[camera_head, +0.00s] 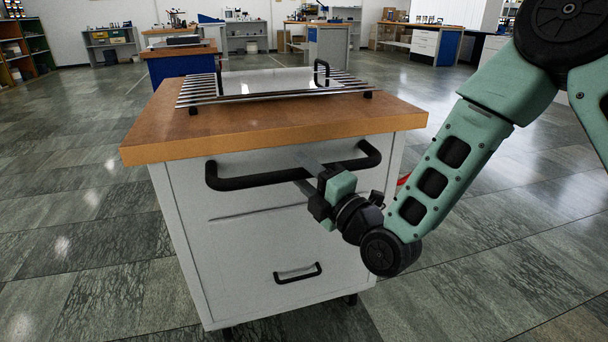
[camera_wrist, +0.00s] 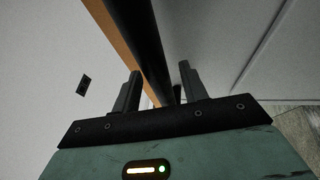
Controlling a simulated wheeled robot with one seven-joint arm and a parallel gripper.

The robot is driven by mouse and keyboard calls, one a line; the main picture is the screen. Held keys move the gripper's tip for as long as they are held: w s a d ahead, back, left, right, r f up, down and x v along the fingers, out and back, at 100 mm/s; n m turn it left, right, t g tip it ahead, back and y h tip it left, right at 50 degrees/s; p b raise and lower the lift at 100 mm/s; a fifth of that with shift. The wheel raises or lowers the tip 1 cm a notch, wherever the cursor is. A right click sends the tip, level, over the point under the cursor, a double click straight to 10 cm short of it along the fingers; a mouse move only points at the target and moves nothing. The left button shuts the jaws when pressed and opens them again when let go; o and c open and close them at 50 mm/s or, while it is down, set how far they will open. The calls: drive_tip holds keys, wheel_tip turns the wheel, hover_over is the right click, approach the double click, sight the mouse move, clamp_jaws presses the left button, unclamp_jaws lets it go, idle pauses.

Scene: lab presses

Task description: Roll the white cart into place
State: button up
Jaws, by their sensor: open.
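The white cart (camera_head: 285,240) stands in front of me, with a wooden top (camera_head: 275,125), grey-white front and dark casters below. A thick black push handle (camera_head: 290,175) runs across its upper front; the handle also crosses the wrist view (camera_wrist: 143,45). My gripper (camera_head: 306,172) is at the handle, right of its middle. In the wrist view my two fingers (camera_wrist: 160,92) are apart, with the handle's bar passing above and between their tips. I cannot tell whether either finger touches it.
A metal rack with a shiny plate and black handles (camera_head: 275,84) lies on the cart's top. A smaller black handle (camera_head: 298,272) is low on the front. A blue cabinet with a wooden top (camera_head: 180,64) stands behind. Tiled floor is open left and right.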

drive_tip(key=shift+w+a, duration=0.1)
drive_tip(key=shift+w, duration=0.1)
clamp_jaws()
drive_tip(key=shift+s+d+f+b, duration=0.15)
drive_tip(key=shift+s+d+b, duration=0.2)
drive_tip(key=shift+b, duration=0.2)
drive_tip(key=shift+s+d+r, duration=0.2)
drive_tip(key=shift+d, duration=0.2)
unclamp_jaws()
drive_tip(key=shift+a, duration=0.1)
